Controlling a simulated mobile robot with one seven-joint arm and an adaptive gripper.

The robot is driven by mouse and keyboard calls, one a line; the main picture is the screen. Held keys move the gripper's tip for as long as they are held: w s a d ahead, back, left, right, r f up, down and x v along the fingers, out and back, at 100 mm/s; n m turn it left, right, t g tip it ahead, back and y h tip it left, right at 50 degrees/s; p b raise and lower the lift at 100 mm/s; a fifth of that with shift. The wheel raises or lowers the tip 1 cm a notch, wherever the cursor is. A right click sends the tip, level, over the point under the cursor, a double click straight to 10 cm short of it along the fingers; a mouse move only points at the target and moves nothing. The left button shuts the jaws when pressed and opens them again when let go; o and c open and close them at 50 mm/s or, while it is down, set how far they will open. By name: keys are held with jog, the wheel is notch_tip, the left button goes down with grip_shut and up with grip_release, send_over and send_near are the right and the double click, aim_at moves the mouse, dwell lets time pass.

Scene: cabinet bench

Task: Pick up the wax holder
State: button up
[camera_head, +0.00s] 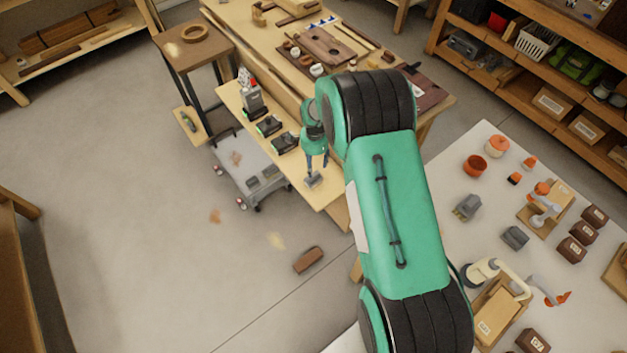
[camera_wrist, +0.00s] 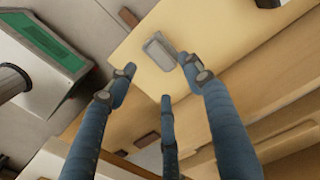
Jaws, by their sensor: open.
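A small grey block-like object (camera_head: 313,181), which may be the wax holder, lies on the pale wooden bench shelf near its front end. It also shows in the wrist view (camera_wrist: 160,50), with a lighter raised rectangle on top. No label on it is readable. My gripper (camera_head: 317,168) points down above this object, its blue fingers close to it in the picture. In the wrist view my gripper (camera_wrist: 158,78) has three spread fingers with nothing between them. The object lies just beyond the fingertips there, and I see no contact.
Dark devices (camera_head: 286,142) stand farther back on the same shelf. A grey wheeled cart (camera_head: 243,160) is beside it. The higher bench top holds a wooden board (camera_head: 328,46) and small items. A brown block (camera_head: 308,259) lies on the open floor. A white table (camera_head: 470,240) stands right.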

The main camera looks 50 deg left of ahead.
aim_at(315, 176)
jog(key=shift+f, duration=0.9)
jog(key=shift+f, duration=0.1)
jog(key=shift+f+b, duration=0.35)
jog(key=shift+f, duration=2.15)
jog(key=shift+c, duration=0.5)
grip_shut()
